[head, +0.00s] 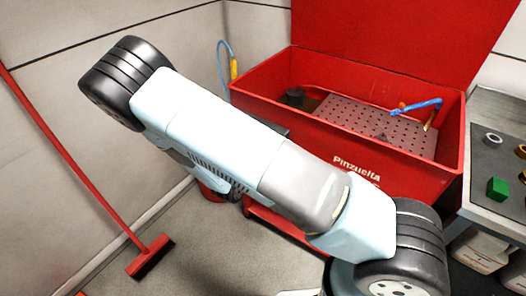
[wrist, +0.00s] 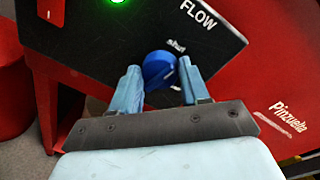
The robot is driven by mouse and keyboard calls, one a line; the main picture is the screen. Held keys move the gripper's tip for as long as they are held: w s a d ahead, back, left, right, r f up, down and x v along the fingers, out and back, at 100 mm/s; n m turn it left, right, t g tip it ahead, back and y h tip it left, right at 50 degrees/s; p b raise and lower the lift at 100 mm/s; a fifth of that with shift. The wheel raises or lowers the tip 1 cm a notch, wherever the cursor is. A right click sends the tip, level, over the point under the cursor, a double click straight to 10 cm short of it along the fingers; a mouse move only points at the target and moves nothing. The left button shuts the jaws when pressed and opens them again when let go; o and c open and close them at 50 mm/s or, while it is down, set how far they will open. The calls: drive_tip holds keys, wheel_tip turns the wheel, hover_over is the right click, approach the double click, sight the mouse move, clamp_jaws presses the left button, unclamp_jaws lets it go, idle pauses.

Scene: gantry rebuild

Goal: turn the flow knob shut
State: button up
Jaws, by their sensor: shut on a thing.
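The flow knob (wrist: 160,69) is blue and round. It sits on a black panel (wrist: 95,40) marked "FLOW", with the word "shut" just above the knob, in the wrist view. My gripper (wrist: 160,78) has one light-blue finger on each side of the knob and is shut on it. The knob's lower part and any pointer mark are hard to make out. In the head view my arm covers the panel and knob, and my gripper is hidden there.
A red parts washer (head: 380,162) marked "Pinzuela" stands behind my arm, its lid raised. A grey bench (head: 490,150) with a green block (head: 497,188) is at the right. A red broom (head: 150,257) leans at the left. A green light (wrist: 117,1) glows on the panel.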

drive_tip(key=shift+a+n, duration=0.15)
drive_tip(key=shift+n, duration=1.35)
drive_tip(key=shift+w, duration=0.1)
drive_tip(key=o, duration=1)
drive_tip(key=shift+o, duration=0.2)
drive_tip(key=v, duration=1.3)
drive_tip(key=shift+s+a, duration=0.25)
drive_tip(key=shift+s, duration=0.1)
drive_tip(key=shift+r, duration=0.1)
